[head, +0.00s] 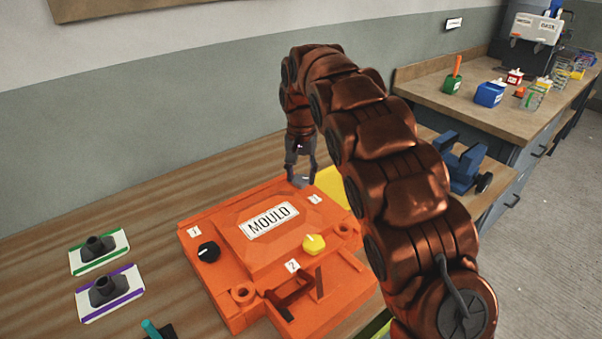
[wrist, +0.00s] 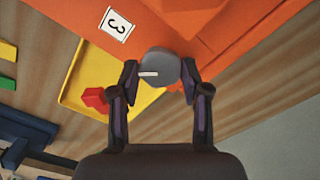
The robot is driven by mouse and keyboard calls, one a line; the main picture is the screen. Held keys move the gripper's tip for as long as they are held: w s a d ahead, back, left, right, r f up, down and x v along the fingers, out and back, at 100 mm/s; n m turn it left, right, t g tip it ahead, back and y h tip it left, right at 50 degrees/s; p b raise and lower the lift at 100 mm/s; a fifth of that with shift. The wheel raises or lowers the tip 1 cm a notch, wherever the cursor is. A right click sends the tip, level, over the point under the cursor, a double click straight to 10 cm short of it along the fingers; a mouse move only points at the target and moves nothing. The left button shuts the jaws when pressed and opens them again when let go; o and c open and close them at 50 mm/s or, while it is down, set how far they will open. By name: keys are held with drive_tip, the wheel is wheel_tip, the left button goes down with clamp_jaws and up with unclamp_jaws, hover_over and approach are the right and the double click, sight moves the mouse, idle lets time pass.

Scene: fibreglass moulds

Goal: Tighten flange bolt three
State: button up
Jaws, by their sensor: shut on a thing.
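The orange mould (head: 232,261) with a white "MOULD" label lies on the wooden bench. My gripper (head: 300,181) is at its far corner, by the label "3" (wrist: 116,24) seen in the wrist view. In the wrist view my gripper (wrist: 157,82) is shut on a round grey bolt head (wrist: 160,65) with a white pointer line, flange bolt three. The head view shows only a little of this bolt between the fingers. A black knob (head: 208,251) sits by label "1" and a yellow knob (head: 314,243) sits near label "2" on the mould.
A yellow tray (wrist: 75,92) with a red piece (wrist: 95,98) lies beside the mould. Two cards with dark fittings (head: 98,246) lie at left. A blue vise (head: 463,163) stands at right behind my arm. A back bench (head: 440,98) holds small containers.

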drive_tip(key=m, duration=1.2)
drive_tip(key=shift+r+m+p, duration=0.1)
drive_tip(key=shift+m+p, duration=0.3)
drive_tip(key=m, duration=0.6)
drive_tip(key=shift+p, duration=0.35)
drive_tip(key=m, duration=0.6)
drive_tip(key=shift+p, duration=0.4)
drive_tip(key=shift+m, duration=0.4)
drive_tip(key=o, duration=1.1)
